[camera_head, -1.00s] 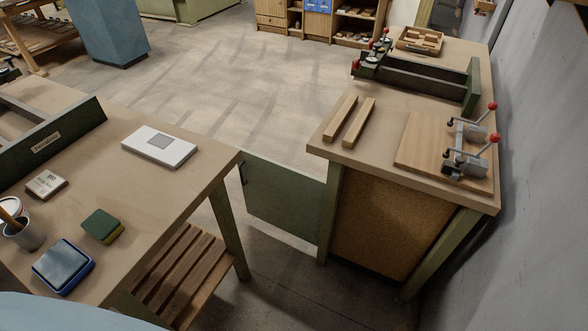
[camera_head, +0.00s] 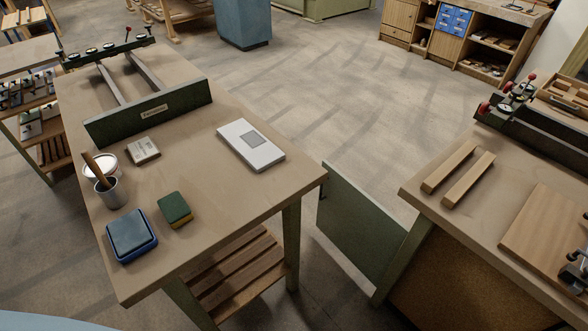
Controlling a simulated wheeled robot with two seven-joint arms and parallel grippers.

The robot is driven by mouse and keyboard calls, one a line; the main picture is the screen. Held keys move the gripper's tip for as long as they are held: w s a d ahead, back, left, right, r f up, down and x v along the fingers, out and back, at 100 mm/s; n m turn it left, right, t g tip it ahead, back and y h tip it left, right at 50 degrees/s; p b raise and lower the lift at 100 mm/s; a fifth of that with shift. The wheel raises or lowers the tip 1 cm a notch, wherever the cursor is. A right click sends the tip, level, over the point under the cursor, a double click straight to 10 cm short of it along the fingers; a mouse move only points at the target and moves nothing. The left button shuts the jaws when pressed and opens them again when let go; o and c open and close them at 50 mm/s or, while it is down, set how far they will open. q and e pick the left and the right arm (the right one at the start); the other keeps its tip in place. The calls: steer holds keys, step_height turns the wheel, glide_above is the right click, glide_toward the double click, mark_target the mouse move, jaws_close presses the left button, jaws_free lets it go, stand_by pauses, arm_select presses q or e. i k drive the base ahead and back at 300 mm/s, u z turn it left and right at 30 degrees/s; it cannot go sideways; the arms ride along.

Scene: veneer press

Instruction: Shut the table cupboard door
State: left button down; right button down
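The green cupboard door (camera_head: 358,222) stands open. It juts out from the right table (camera_head: 440,200) into the gap between the two tables, with a dark handle near its free upper edge. The cupboard body below the right table shows a brown speckled side panel (camera_head: 455,285); its inside is hidden. Neither of my grippers is in the view.
The left table (camera_head: 215,205) holds a white device (camera_head: 250,144), a sponge (camera_head: 175,209), a blue-rimmed pad (camera_head: 131,235) and a cup (camera_head: 110,191). A slatted shelf (camera_head: 238,272) sits below it. Wooden strips (camera_head: 458,175) lie on the right table. Open floor (camera_head: 310,100) lies beyond.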

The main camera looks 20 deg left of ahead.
mark_target(369, 235)
steer(key=u, duration=0.1)
steer(key=i, duration=0.95)
steer(key=z, duration=0.55)
